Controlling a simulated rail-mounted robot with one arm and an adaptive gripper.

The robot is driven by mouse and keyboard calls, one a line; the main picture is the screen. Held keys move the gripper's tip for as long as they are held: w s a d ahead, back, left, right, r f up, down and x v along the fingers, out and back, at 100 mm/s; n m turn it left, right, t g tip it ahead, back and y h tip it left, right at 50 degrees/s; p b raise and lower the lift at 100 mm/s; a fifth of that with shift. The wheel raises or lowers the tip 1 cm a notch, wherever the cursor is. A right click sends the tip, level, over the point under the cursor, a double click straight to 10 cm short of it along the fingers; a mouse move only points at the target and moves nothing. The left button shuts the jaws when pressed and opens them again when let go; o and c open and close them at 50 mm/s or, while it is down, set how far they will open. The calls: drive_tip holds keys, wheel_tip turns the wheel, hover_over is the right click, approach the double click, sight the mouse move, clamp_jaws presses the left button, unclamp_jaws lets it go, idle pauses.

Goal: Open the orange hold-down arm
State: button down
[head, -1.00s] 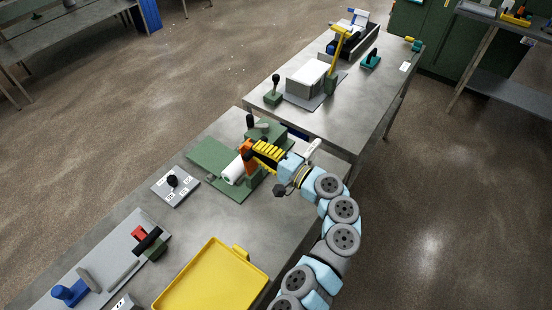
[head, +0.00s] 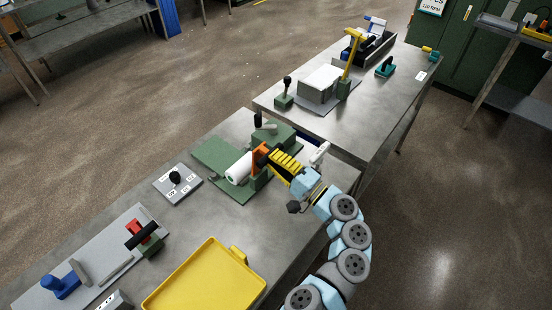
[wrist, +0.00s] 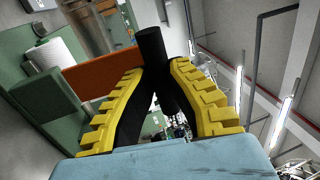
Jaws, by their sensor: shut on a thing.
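The orange hold-down arm (head: 259,158) stands beside the right end of the white roll (head: 238,169) on the green fixture (head: 215,153). In the wrist view the orange arm (wrist: 98,78) runs from the green post at left to a black handle (wrist: 151,47). My gripper (head: 273,158) has yellow ribbed fingers and comes in from the right. In the wrist view my gripper (wrist: 157,68) is shut on the black handle of the orange arm, a finger on each side. The orange arm's hinge is not clear to see.
A yellow tray (head: 165,297) lies in front. A grey control plate (head: 178,184) is to the left of the fixture. A green block with a dark lever (head: 274,133) stands behind the gripper. A second table (head: 370,110) with other fixtures is further back.

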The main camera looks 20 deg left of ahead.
drive_tip(key=shift+f, duration=0.25)
drive_tip(key=c, duration=0.9)
unclamp_jaws()
drive_tip(key=shift+r, duration=0.1)
drive_tip(key=v, duration=1.2)
